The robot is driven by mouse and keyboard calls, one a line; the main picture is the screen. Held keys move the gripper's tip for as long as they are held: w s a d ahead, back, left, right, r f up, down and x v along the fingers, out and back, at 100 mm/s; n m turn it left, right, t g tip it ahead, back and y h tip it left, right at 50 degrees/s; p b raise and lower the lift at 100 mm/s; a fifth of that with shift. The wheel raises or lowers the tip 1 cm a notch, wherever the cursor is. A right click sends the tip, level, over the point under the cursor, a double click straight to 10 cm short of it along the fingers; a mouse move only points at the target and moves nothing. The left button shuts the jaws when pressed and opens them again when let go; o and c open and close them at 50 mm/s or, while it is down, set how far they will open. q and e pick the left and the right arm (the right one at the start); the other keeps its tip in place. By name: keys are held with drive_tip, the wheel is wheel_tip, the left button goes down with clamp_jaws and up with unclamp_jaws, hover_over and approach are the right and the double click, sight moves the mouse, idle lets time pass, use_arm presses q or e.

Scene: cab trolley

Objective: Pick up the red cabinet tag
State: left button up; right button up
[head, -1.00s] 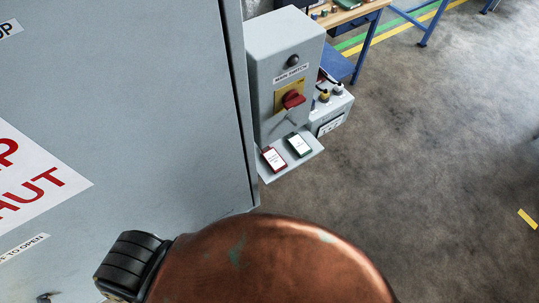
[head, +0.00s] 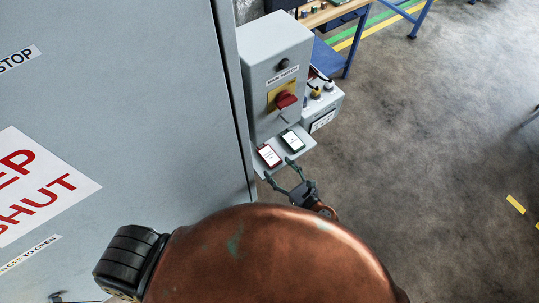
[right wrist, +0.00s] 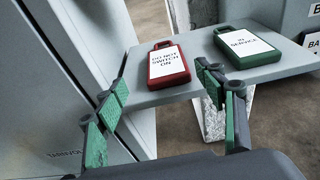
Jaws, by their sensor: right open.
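The red cabinet tag (head: 269,155) lies on a small grey shelf (head: 264,170) under the switch box. In the right wrist view the red tag (right wrist: 168,65) carries a white "DO NOT SWITCH ON" label and has a loop at its far end. My right gripper (head: 279,169) is open and empty at the near edge of the shelf. In the right wrist view its green-padded fingers (right wrist: 160,82) stand apart to either side of the red tag's near end, without clearly touching it. My left gripper is not in view.
A green "IN SERVICE" tag (right wrist: 247,45) lies right of the red one. The switch box (head: 275,75) with its red knob (head: 286,100) rises behind the shelf. A large grey cabinet door (head: 130,100) stands close on the left. Open floor lies to the right.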

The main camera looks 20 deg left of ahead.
sight(267, 153)
drive_tip(key=x, duration=0.7)
drive_tip(key=shift+w+d+r, duration=0.1)
drive_tip(key=shift+w+r, duration=0.2)
drive_tip(key=shift+w, duration=0.2)
drive_tip(key=shift+c, duration=0.7)
drive_tip(key=c, duration=1.1)
